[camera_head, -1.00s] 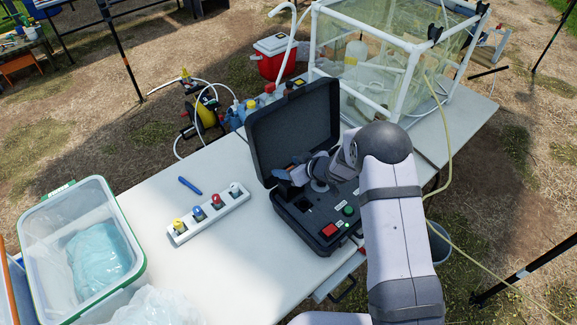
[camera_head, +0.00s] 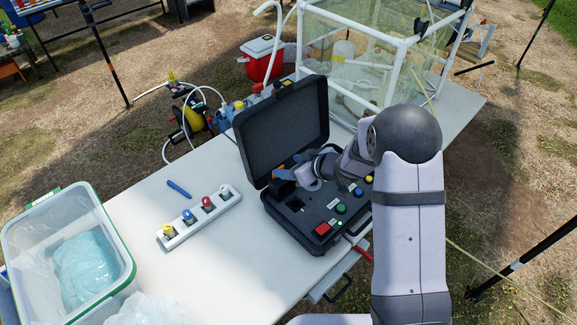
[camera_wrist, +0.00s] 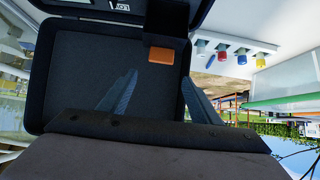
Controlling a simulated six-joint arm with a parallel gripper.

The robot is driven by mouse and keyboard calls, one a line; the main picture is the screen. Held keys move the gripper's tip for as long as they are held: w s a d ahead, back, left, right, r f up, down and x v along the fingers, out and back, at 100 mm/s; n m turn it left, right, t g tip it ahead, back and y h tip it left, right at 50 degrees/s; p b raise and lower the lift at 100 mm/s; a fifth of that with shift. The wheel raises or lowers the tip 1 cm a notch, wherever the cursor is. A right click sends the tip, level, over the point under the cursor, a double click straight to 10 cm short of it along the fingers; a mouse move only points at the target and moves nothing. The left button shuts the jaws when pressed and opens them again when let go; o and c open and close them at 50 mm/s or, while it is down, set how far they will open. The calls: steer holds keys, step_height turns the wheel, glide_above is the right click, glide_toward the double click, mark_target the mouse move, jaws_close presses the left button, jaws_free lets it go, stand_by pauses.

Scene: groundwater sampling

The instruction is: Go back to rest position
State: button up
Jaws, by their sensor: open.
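My gripper (camera_head: 287,175) is above the open black case (camera_head: 290,225), in front of its raised lid (camera_head: 283,130). In the wrist view my gripper (camera_wrist: 158,88) shows two dark blue-grey fingers spread apart, with nothing visible held between them. An orange block (camera_wrist: 161,55) shows beyond the fingers against the dark case. In the head view my forearm and wrist cover part of the case's panel. Its red button (camera_head: 322,229), green button (camera_head: 341,208) and yellow button (camera_head: 369,179) are in view.
A white strip (camera_head: 199,219) with yellow, blue, red and white caps lies left of the case. A blue pen (camera_head: 179,189) is behind it. A clear green-rimmed bin (camera_head: 122,285) stands at front left. A white-framed clear enclosure (camera_head: 392,62) stands behind. Bare tabletop (camera_head: 225,275) lies in front.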

stand_by(0.4)
steer(key=s+d+f+g+h, duration=0.1)
steer(key=s+d+f+h, duration=0.1)
steer(key=d+f, duration=0.1)
steer(key=s+d+f+m+g+h, duration=0.1)
steer(key=s+d+f+h, duration=0.2)
steer(key=d, duration=0.3)
steer(key=s+d+f+g+h, duration=0.1)
steer(key=s+d+f+h, duration=0.1)
steer(key=d, duration=0.3)
steer(key=shift+s+f, duration=0.5)
steer(key=shift+f, duration=0.25)
steer(key=s+d+r+m+g+h, duration=0.1)
steer(key=s+d+m+g+h, duration=0.3)
steer(key=s, duration=1.2)
steer(key=s+a+r+m+g+y, duration=0.2)
steer(key=s+r+m+g+y, duration=0.15)
steer(key=s+r, duration=0.65)
steer(key=w+r+t, duration=0.2)
steer(key=r+t, duration=0.1)
steer(key=r, duration=0.1)
steer(key=shift+w+d+r+m, duration=0.1)
steer(key=shift+w+m, duration=0.15)
steer(key=shift+w, duration=0.15)
